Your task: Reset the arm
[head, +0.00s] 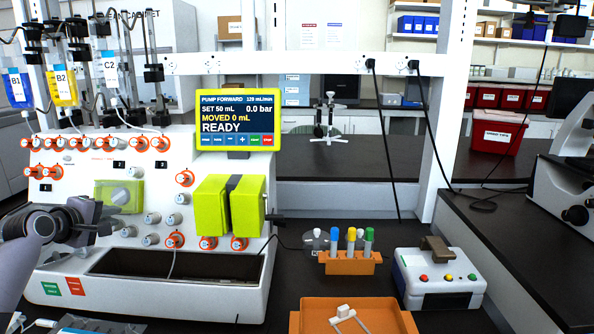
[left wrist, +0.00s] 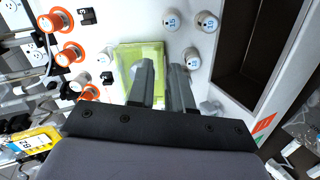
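My left arm comes in from the left, and its gripper (head: 100,220) is in front of the white cell processor (head: 75,270). In the left wrist view the two grey fingers (left wrist: 161,78) stand apart with a narrow gap and nothing held between them. They point at the processor's front panel, by the yellow-green block (head: 106,192) with a pale round knob. That block (left wrist: 125,62) is partly hidden behind the fingers in the left wrist view. I cannot tell whether the fingers touch it. My right gripper is in neither view.
Orange-ringed knobs (head: 184,178) and white numbered knobs (left wrist: 207,20) stick out around the gripper. The pump screen (head: 236,120) reads READY. Hanging bags (head: 62,87) are above left. An orange tube rack (head: 350,262), orange tray (head: 390,318) and white button box (head: 438,275) stand right.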

